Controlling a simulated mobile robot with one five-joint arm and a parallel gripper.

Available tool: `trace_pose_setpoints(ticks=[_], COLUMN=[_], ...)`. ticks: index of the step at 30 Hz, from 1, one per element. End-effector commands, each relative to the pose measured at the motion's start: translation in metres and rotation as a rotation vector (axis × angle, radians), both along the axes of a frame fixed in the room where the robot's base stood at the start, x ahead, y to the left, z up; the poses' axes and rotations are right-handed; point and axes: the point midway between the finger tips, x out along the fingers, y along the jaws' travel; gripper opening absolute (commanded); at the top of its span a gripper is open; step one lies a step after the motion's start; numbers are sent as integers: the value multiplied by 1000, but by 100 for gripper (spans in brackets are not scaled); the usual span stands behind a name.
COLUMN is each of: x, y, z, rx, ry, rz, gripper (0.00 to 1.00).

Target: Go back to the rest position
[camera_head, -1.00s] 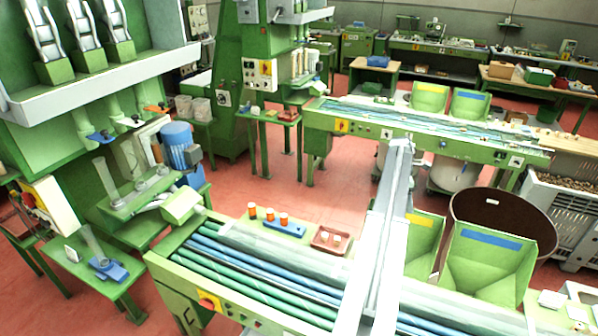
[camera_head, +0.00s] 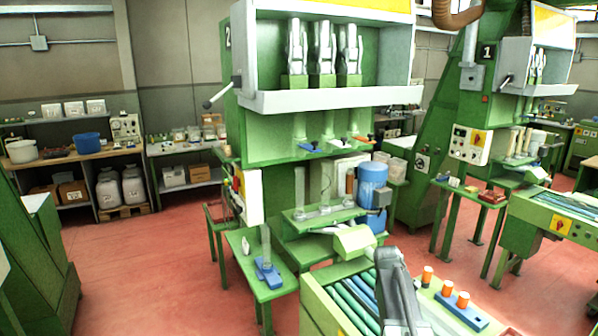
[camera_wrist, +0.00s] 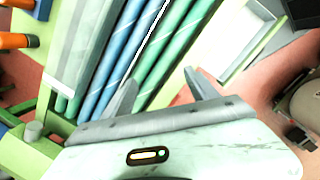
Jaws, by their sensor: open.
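My gripper (camera_wrist: 160,92) is open in the wrist view, with its two fingers apart and nothing between them. Behind the fingers lie long green and blue rods (camera_wrist: 128,45) of the green bench. In the head view my arm (camera_head: 397,290) shows grey at the bottom, over the same rods (camera_head: 352,300); its fingertips cannot be made out there. Orange-topped stoppers (camera_head: 447,288) stand in a blue holder (camera_head: 462,310) right of my arm. Orange pieces (camera_wrist: 18,41) also show at the wrist view's left edge, apart from the fingers.
A green machine (camera_head: 305,150) with a white shelf stands behind the bench. A small green table (camera_head: 245,245) holds a clear tube on a blue base (camera_head: 268,272). A second machine (camera_head: 455,130) stands at right. Red floor (camera_head: 150,270) is open at left.

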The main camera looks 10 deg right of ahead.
Motion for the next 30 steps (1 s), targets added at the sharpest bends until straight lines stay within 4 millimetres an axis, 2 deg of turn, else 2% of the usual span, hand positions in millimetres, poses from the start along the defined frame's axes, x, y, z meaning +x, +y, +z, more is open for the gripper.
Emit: trace_pose_setpoints(ticks=[1,3,5,6,8,9,12,16,20,26,27,30], x=[-13,-28,-47,-63,-90,-104,-125,-125,-124,-124,-124,-124], y=[46,98,140,165,193,198,203,206,204,204,204,204], z=[-23,-37,-48,-55,-60,-57,-53,-53,-53,-53,-53,-53], rx=[15,43,69,88,119,135,162,168,163,162,162,162], ry=[-13,-32,-47,-56,-68,-75,-85,-93,-103,-103,-103,-103], rz=[-19,-83,-165,-240,-401,-523,-809,-1060,-1158,-1164,-1164,-1163], gripper=[68,68,68,68,68,68,68,68,68,68,62,36])
